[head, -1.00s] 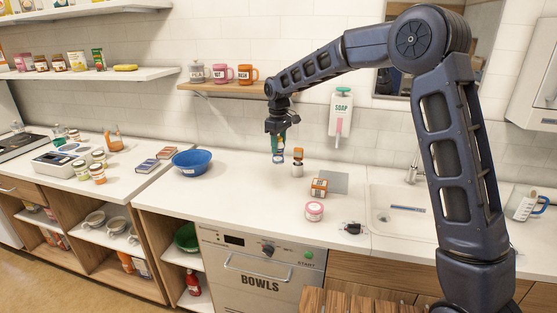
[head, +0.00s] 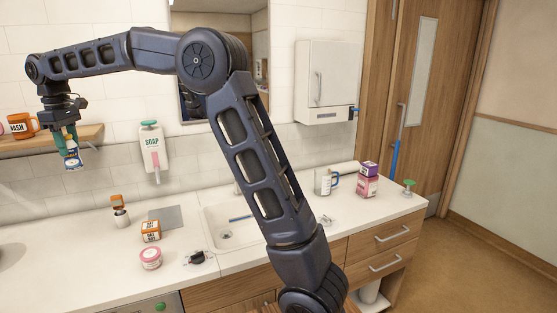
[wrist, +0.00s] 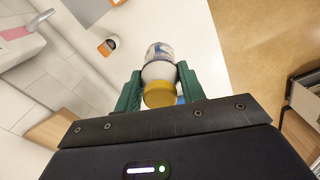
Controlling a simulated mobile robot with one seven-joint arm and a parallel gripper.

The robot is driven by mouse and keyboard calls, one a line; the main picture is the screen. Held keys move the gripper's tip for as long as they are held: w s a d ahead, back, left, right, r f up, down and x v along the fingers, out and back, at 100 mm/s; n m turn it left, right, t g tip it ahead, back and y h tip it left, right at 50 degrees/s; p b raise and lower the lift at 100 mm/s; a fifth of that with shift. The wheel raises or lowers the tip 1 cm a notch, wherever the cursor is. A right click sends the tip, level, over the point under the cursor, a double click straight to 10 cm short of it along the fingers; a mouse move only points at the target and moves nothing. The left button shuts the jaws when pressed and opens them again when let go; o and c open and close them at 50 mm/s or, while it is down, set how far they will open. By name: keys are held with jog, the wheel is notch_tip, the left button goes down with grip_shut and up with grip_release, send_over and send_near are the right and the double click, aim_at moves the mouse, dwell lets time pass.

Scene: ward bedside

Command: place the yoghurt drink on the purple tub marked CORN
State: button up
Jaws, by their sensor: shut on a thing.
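My gripper (head: 66,137) is shut on the yoghurt drink (head: 72,160), a small white and blue bottle, held in the air above the counter at the left of the head view. In the wrist view the bottle (wrist: 160,72) sits between the green fingers, with its yellow cap towards my wrist. A purple tub (head: 370,168) sits on a pink and white box (head: 367,187) at the right end of the counter, far from my gripper. Its marking is too small to read.
A mug (head: 326,181) stands just left of the purple tub, and a green-topped thing (head: 409,186) to its right. The sink (head: 215,220) lies between. An orange-labelled box (head: 151,230) and a pink tub (head: 150,258) stand on the counter. A wall dispenser (head: 325,80) hangs above.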

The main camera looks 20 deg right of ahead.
notch_tip(320, 180, up, 13)
jog(key=w+d+m, duration=0.2)
jog(key=w+d, duration=0.8)
jog(key=d, duration=0.2)
jog(key=w+d+m, duration=0.3)
jog(key=w+d, duration=0.6)
jog(key=d, duration=0.3)
jog(key=w+d+m, duration=0.3)
jog(key=d+m, duration=0.1)
jog(key=d, duration=2)
jog(key=w+d+m, duration=0.3)
jog(key=d, duration=2)
jog(key=s+d+m, duration=0.3)
jog(key=s+d, duration=0.5)
jog(key=d, duration=0.6)
jog(key=s+d+m, duration=0.2)
jog(key=s+d, duration=0.6)
jog(key=d, duration=0.7)
jog(key=s+d+m, duration=0.3)
jog(key=s+d, duration=0.5)
jog(key=d, duration=0.6)
jog(key=f, duration=2)
jog(key=s+d+f, duration=0.1)
jog(key=f, duration=1)
